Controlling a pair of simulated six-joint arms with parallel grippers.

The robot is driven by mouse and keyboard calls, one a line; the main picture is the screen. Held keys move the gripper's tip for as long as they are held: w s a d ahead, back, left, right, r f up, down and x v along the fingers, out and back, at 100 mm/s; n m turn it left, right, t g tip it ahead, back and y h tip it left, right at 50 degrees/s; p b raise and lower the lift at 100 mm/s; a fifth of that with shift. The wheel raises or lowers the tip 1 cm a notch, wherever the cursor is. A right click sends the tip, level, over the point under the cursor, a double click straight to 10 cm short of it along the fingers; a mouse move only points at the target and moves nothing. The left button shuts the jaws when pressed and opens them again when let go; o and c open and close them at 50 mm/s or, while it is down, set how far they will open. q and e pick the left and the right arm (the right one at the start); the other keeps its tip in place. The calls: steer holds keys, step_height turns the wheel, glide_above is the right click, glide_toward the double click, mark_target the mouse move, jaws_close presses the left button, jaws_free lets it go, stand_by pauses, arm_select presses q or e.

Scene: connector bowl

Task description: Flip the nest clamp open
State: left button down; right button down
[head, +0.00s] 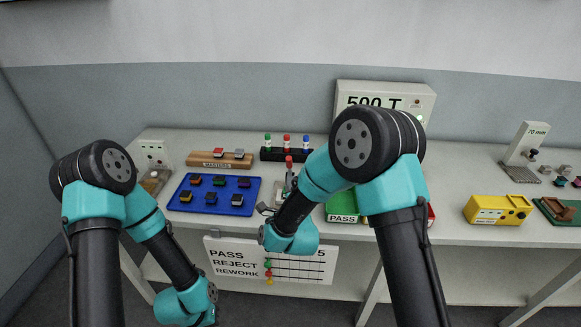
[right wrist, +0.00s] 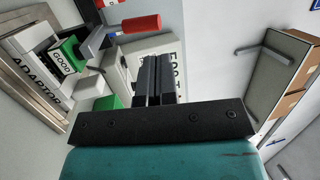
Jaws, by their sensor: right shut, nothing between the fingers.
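The nest clamp has a red handle (head: 289,162) on a metal lever and stands at the table's front middle; the handle looks upright in the head view. In the right wrist view the red handle (right wrist: 140,23) lies ahead of my fingers, up and to the left, with the metal lever (right wrist: 94,46) beside it. A green block marked GOOD (right wrist: 67,56) sits by the lever in the nest. My right gripper (right wrist: 158,58) is shut and empty, apart from the handle. My right arm partly hides the nest in the head view.
A blue tray (head: 222,207) with several small parts lies left of the nest. Behind stand a rack (head: 268,155) of coloured bottles and a white 500 T box (head: 425,95). A green PASS bin (head: 342,217) is at the right. A yellow box (head: 483,214) stands farther right.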

mark_target(290, 160)
steer(key=x, duration=0.7)
steer(key=shift+d, duration=0.1)
